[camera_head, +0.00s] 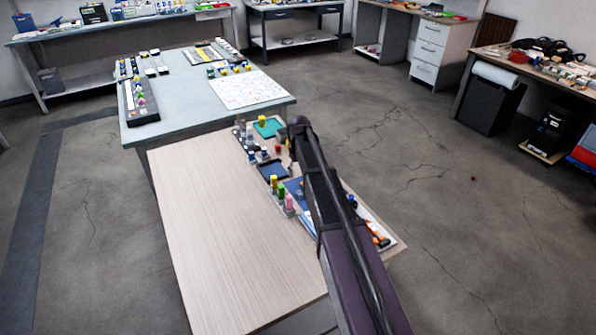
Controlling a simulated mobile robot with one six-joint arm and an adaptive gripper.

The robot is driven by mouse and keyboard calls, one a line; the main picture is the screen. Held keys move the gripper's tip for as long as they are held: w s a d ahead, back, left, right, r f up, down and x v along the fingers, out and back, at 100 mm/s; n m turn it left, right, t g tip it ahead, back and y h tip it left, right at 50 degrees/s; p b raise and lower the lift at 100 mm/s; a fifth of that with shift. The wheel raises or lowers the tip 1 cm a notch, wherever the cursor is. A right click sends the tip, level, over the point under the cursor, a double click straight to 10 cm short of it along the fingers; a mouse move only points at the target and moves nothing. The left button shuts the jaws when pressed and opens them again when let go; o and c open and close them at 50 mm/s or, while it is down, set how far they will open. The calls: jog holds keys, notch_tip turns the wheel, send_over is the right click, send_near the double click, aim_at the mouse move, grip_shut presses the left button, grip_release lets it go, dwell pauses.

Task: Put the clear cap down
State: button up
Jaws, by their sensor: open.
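My arm reaches up from the bottom right over the right side of the wooden table (215,235). My gripper (292,153) is at its far end, small and mostly hidden by the arm. It is open, above the strip of small parts. I cannot make out the clear cap; it is too small to tell or hidden behind my arm.
Along the table's right side are a green tray (268,126), a dark tray (272,170) and several small bottles, one with a yellow cap (273,181). The table's left part is bare. A grey-blue bench (185,115) with a white sheet (249,89) adjoins behind.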

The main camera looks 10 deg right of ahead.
jog(key=shift+r+p, duration=0.5)
jog(key=shift+r, duration=0.3)
jog(key=s+m, duration=0.3)
jog(key=s, duration=2.6)
jog(key=shift+s+m, duration=0.3)
jog(key=shift+d, duration=0.1)
notch_tip(320, 180, up, 3)
jog(key=p, duration=0.2)
jog(key=shift+f+p, duration=0.1)
jog(key=shift+p, duration=0.3)
